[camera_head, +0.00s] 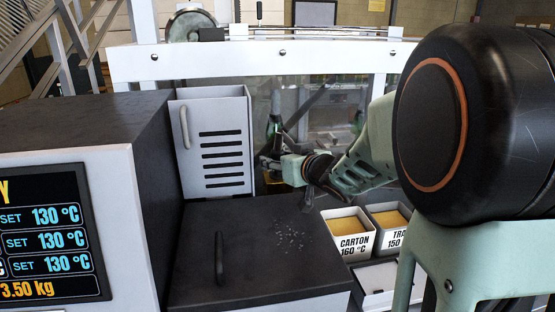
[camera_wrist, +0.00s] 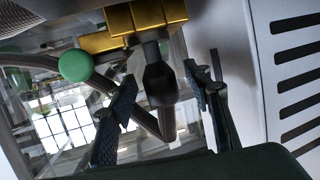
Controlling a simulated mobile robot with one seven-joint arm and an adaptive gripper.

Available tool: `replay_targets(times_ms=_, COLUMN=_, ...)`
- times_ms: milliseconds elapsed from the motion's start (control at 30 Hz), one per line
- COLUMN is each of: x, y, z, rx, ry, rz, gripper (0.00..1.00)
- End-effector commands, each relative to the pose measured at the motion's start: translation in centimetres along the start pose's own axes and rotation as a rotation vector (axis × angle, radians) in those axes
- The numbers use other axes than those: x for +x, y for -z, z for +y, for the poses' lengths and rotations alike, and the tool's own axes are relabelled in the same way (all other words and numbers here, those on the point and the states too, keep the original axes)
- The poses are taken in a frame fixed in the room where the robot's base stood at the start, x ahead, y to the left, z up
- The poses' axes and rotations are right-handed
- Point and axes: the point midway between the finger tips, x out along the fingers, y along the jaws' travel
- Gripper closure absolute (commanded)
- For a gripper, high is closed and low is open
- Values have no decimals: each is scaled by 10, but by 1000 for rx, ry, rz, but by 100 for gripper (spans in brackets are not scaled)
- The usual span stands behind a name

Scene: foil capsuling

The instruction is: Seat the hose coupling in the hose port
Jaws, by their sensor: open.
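My gripper (camera_head: 274,148) is beside the vented white panel in the head view, where the coupling is too small to make out. In the wrist view, my gripper (camera_wrist: 161,78) is open, one finger on each side of a black rounded piece that looks like the hose coupling (camera_wrist: 160,86). I see a gap on each side of it. A dark hose (camera_wrist: 166,124) shows below and behind it. Brass blocks (camera_wrist: 143,17) sit just above the coupling on a short dark neck, possibly the hose port. I cannot tell whether the coupling is seated.
A green knob (camera_wrist: 75,65) is left of the brass blocks. The slotted white panel (camera_head: 215,145) stands close to my gripper. A dark-topped cabinet (camera_head: 255,245) with a handle is below. The CARTON bin (camera_head: 350,245) and another bin (camera_head: 391,244) stand to the right.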

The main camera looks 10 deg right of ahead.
Motion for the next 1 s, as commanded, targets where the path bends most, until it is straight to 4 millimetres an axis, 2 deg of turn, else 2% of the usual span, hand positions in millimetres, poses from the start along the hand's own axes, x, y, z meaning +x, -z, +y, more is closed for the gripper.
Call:
replay_targets(times_ms=300, x=-46, y=1, z=0, rx=-1, ry=-2, rz=3, gripper=54)
replay_targets(times_ms=500, x=-64, y=1, z=1, rx=-1, ry=-2, rz=2, gripper=54)
replay_targets(times_ms=1000, x=-64, y=1, z=2, rx=10, ry=0, rz=7, gripper=54)
